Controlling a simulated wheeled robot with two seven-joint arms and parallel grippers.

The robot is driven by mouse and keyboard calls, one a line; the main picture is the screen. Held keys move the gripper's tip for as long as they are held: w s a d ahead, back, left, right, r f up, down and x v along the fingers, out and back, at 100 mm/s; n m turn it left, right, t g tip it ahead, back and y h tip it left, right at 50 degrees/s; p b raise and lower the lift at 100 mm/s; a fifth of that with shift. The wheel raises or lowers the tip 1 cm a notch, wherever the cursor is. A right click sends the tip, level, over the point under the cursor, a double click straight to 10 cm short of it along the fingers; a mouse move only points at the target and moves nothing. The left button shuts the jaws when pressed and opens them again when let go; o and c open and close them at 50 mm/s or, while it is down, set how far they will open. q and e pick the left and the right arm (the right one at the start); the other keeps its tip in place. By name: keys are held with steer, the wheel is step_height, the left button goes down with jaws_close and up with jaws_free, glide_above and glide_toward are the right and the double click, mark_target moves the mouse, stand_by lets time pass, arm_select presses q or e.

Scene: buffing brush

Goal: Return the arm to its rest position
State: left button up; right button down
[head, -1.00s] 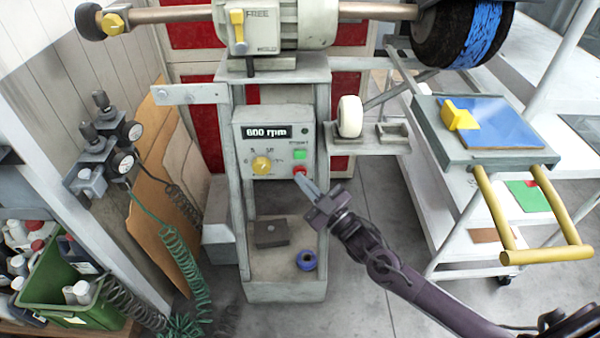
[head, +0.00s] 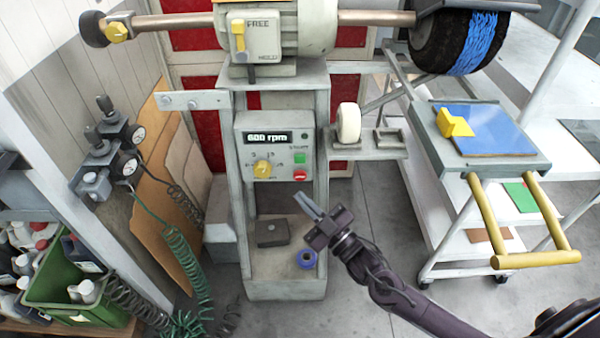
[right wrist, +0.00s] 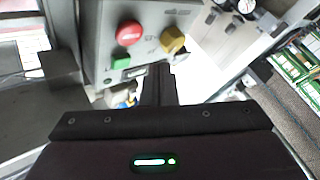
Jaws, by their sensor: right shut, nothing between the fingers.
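My right gripper (head: 308,203) is shut and empty in the head view. It is in front of the machine's stand, below the control panel (head: 274,147) and apart from it. In the right wrist view its closed fingers (right wrist: 158,85) point toward the panel. The panel has a red button (head: 299,175), a green button (head: 300,158) and a yellow knob (head: 263,169), and its display reads 600 rpm. The red button also shows in the right wrist view (right wrist: 129,33). My left gripper is not in view.
A buffing wheel with blue bristles (head: 478,42) sits at upper right. A trolley (head: 440,150) with yellow handles stands at right. A shelf with a white roller (head: 348,123) juts from the stand. Hoses and a green crate (head: 60,285) are at left. Floor right of the stand is clear.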

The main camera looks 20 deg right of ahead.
steer(key=shift+s+a, duration=0.25)
steer(key=shift+s, duration=0.65)
steer(key=shift+f, duration=0.1)
steer(key=s+d+f+m+g+h+p, duration=0.1)
steer(key=s+d+f+m+g+h, duration=0.15)
steer(key=f, duration=0.85)
steer(key=s+d+f+m+g+h, duration=0.1)
steer(key=s+d+f+g+h, duration=0.25)
steer(key=f, duration=0.65)
steer(key=s+d+f+m+g+h+p, duration=0.1)
steer(key=s+d+f+m+g+h, duration=0.2)
steer(key=f, duration=0.8)
steer(key=s+f+m+g, duration=0.1)
steer(key=s+f+g, duration=0.3)
steer(key=s+f, duration=0.4)
steer(key=s+a+f+m+g, duration=0.1)
steer(key=s+f+g, duration=0.4)
steer(key=s, duration=1.7)
step_height(320, 180, down, 3)
steer(key=shift+s+a+f+h, duration=0.1)
steer(key=shift+s+a+h, duration=0.2)
steer(key=shift+s+h, duration=0.1)
steer(key=shift+w, duration=0.1)
